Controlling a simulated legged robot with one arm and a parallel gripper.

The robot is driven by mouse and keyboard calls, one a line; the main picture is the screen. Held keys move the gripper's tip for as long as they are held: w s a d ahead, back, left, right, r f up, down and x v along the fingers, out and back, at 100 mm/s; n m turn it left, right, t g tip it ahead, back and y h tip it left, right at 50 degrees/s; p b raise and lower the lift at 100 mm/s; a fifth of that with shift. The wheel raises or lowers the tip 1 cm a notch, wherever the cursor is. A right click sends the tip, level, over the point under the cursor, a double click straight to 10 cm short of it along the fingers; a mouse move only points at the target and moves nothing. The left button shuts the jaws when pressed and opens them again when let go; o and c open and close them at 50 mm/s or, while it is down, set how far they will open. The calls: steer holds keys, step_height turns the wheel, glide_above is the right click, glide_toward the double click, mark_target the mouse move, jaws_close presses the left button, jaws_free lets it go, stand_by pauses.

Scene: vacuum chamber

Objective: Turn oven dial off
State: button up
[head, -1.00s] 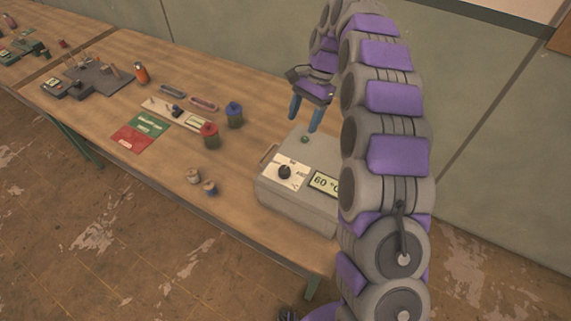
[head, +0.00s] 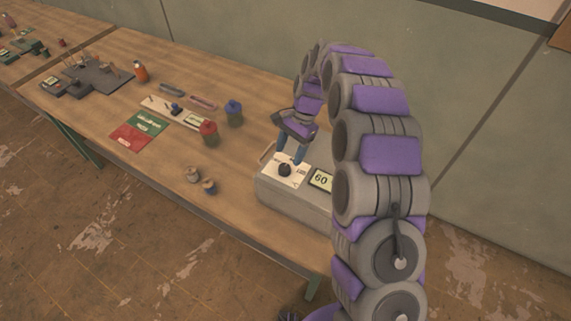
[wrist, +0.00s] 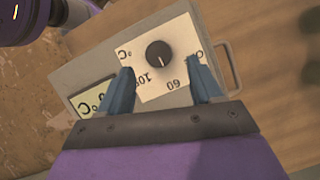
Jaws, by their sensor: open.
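The oven (head: 285,196) is a grey box on the wooden table, partly hidden by my arm. Its black round dial (head: 285,170) sits on a white scale plate, and a display beside it reads 60. In the wrist view the dial (wrist: 159,55) shows a pale pointer line, with 60 and 100 marks on the plate. My gripper (head: 292,158) is just above and behind the dial. Its two blue fingers are apart with nothing between them. In the wrist view the fingertips (wrist: 159,76) stand on either side of the plate, just short of the dial.
Red (head: 209,134) and blue (head: 233,113) lidded jars stand left of the oven. Two small round pieces (head: 201,181) lie near the table's front edge. A wire handle (wrist: 231,66) sticks out of the oven's side. The wall is behind the table.

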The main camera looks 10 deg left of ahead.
mark_target(284, 166)
steer(key=shift+x, duration=2.5)
steer(key=shift+s, duration=0.1)
steer(key=shift+c, duration=0.4)
steer(key=c, duration=0.9)
steer(key=shift+c, duration=0.2)
steer(key=shift+r+n, duration=0.1)
steer(key=shift+n, duration=0.3)
steer(key=n+p, duration=0.1)
steer(key=n, duration=0.1)
steer(key=n+h, duration=0.1)
steer(key=n, duration=0.1)
steer(key=shift+a+g+h+p, duration=0.1)
steer(key=shift+g+h+p, duration=0.2)
steer(key=shift+g+p, duration=0.1)
steer(key=n+h+p, duration=0.1)
steer(key=n+h, duration=0.1)
steer(key=n, duration=0.3)
steer(key=shift+a+p, duration=0.15)
steer(key=shift+p, duration=0.2)
steer(key=shift+a+n+h, duration=0.1)
steer(key=shift+n+h, duration=0.3)
steer(key=shift+n, duration=0.5)
steer(key=shift+n+p, duration=0.3)
